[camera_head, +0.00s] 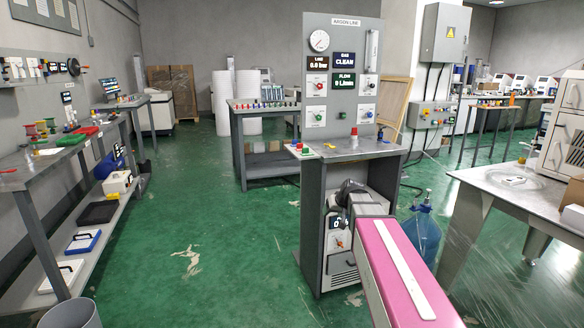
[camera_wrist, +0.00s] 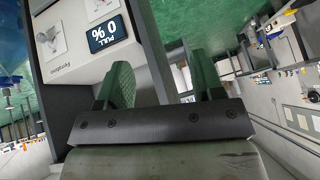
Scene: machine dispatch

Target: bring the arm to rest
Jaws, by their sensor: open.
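My gripper (camera_wrist: 160,82) shows in the wrist view as two green fingers standing apart on a dark bar. Nothing is held between them. My arm, with a pink link, reaches forward from the lower right of the head view toward the argon line stand (camera_head: 345,80). My gripper cannot be made out clearly in the head view. In the wrist view a white machine panel with a dark display (camera_wrist: 107,33) reading 0 % lies close beside the left finger. I cannot tell whether they touch.
A blue bottle (camera_head: 422,228) stands on the floor right of the stand. A metal table (camera_head: 480,180) is at the right. A long bench (camera_head: 45,165) with shelves lines the left wall, with a grey bin (camera_head: 72,315) before it. The green floor between is clear.

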